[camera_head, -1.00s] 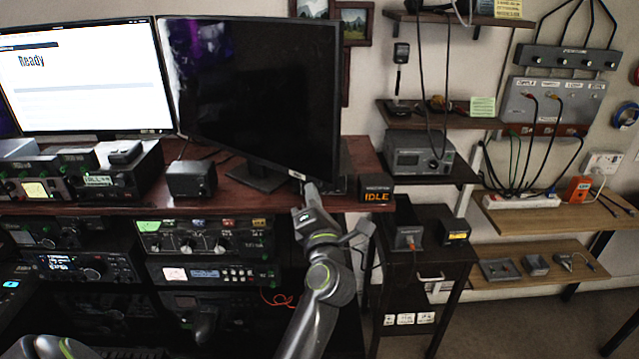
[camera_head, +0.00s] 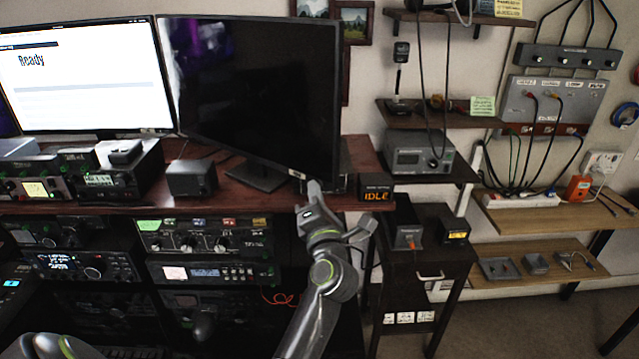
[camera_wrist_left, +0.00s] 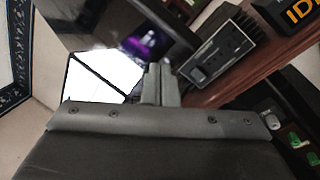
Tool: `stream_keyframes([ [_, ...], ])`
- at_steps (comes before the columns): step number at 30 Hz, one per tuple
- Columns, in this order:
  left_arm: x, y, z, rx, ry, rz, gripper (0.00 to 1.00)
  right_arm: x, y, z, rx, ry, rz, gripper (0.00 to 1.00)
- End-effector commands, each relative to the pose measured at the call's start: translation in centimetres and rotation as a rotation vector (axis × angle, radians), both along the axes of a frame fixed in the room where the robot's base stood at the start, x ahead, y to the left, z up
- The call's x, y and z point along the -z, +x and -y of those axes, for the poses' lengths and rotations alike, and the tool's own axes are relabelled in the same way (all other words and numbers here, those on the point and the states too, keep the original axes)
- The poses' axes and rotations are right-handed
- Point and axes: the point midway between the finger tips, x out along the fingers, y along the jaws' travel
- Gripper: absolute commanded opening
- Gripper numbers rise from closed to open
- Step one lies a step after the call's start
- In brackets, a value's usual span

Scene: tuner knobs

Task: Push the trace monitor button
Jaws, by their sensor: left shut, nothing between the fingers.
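The trace monitor appears to be the large black screen (camera_head: 255,90) on the desk, dark except for a purple patch at its upper left. A small pale mark (camera_head: 297,174) sits at its lower right corner; I cannot tell whether it is the button. My left gripper (camera_head: 313,186) is shut and empty, its tip pointing up beside that corner. In the left wrist view, the closed fingers (camera_wrist_left: 160,83) stand upright in front of a dark surface with a purple patch. Contact between fingertips and monitor cannot be told. My right gripper is not in view.
A black box reading IDLE (camera_head: 376,194) stands on the desk right of the gripper. A bright "Ready" monitor (camera_head: 85,80) and a small dark box (camera_head: 191,178) are to the left. Radio units (camera_head: 205,237) fill the rack below the wooden desk edge.

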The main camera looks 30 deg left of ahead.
Motion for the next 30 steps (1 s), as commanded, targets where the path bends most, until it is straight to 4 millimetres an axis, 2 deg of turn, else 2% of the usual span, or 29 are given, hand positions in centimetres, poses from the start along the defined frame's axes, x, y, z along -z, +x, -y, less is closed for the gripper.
stream_keyframes([
  [8,0.0,-0.1,0.0,0.0,0.0,0.0,0.0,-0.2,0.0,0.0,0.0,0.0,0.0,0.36],
  [17,-0.1,-1.5,-0.1,0.0,-0.001,-0.001,0.0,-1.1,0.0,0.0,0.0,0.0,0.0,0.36],
  [26,0.0,-1.6,-0.1,0.0,0.0,0.0,0.0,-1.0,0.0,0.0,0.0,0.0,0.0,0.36],
  [30,-0.1,-2.4,-0.2,0.0,-0.001,-0.001,0.0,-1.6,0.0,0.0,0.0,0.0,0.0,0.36],
])
